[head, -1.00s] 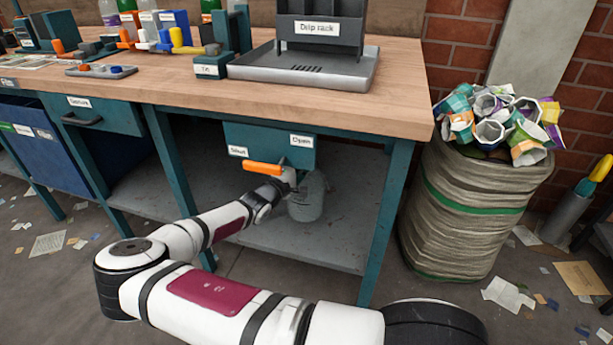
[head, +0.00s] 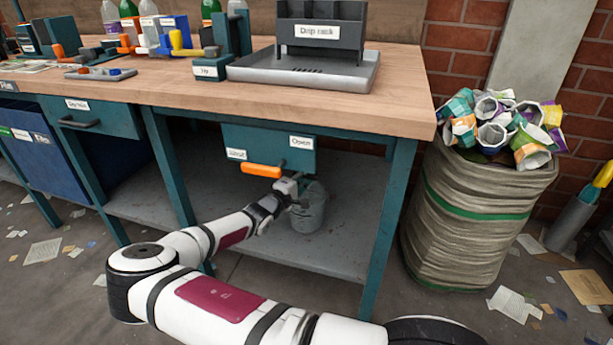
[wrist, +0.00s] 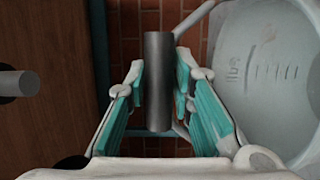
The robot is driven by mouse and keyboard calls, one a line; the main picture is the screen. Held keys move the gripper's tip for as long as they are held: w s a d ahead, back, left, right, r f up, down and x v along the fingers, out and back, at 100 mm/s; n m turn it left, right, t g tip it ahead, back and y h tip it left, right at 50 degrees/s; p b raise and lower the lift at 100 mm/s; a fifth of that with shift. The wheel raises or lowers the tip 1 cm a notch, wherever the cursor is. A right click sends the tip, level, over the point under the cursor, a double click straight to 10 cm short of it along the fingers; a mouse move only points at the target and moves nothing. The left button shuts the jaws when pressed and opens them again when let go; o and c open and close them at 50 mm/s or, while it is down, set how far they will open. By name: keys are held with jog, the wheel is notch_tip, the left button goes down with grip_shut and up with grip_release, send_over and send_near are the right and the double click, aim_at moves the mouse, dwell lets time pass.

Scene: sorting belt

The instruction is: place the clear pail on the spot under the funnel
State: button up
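The clear pail (head: 310,212) stands upright on the lower shelf under the bench, just right of my gripper (head: 293,188). In the wrist view the pail (wrist: 275,75) fills the right side, with scale marks on its wall. My gripper's teal fingers (wrist: 158,85) are apart, one on each side of a grey upright bar (wrist: 158,80). A narrow gap shows on both sides of the bar. I cannot tell whether the bar is the pail's handle. The funnel and the spot under it are not clearly visible; a teal panel (head: 262,150) and an orange lever (head: 262,171) are above my gripper.
The lower shelf (head: 345,235) is bare right of the pail. A teal bench leg (head: 388,225) stands at the front right. A full sack (head: 465,220) stands beyond it. The bench top (head: 180,95) overhangs the shelf. In the wrist view a grey rod end (wrist: 18,83) shows at left.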

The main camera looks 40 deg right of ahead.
jog(key=shift+o, duration=0.8)
jog(key=shift+r, duration=0.25)
jog(key=p+v, duration=0.4)
jog(key=v, duration=0.8)
jog(key=shift+s+a+f, duration=0.1)
